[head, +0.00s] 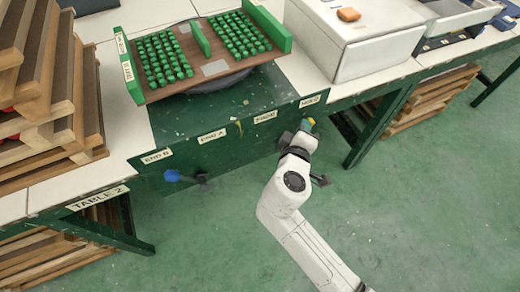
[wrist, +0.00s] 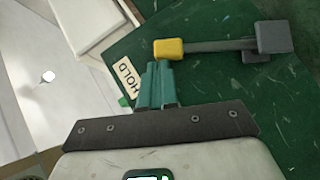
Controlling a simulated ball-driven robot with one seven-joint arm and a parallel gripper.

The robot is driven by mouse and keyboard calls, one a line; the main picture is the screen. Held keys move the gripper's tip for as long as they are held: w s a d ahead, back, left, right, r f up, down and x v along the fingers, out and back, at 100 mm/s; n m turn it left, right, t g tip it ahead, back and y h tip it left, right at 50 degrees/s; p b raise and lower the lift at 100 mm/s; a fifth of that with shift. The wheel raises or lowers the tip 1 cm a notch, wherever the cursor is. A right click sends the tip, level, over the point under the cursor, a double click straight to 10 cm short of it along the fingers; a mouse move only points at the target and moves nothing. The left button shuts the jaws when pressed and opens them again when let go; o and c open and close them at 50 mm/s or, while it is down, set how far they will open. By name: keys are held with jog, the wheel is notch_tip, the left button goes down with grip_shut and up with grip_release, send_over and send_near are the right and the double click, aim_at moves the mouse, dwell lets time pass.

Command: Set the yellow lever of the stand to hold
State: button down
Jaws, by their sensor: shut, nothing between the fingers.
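The yellow lever has a yellow knob (wrist: 168,49) on a grey rod (wrist: 215,46) that runs right to a dark grey block in the wrist view. In the head view only a small bit of the yellow shows, beside my gripper (head: 306,126). The HOLD label (wrist: 127,76) lies on the green stand, left of my fingers; it also shows in the head view (head: 310,101). My gripper (wrist: 159,84) is shut and empty, its teal fingertips right at the knob. I cannot tell whether they touch it.
The green stand (head: 222,150) carries a brown tray (head: 186,46) with rows of green pieces. A blue knob (head: 172,176) sticks out at the stand's lower left. A white box (head: 350,45) stands at right, stacked wooden trays at left. The floor in front is clear.

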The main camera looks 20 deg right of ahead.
jog(key=shift+d+f, duration=0.1)
jog(key=shift+d, duration=0.35)
jog(key=shift+d, duration=0.1)
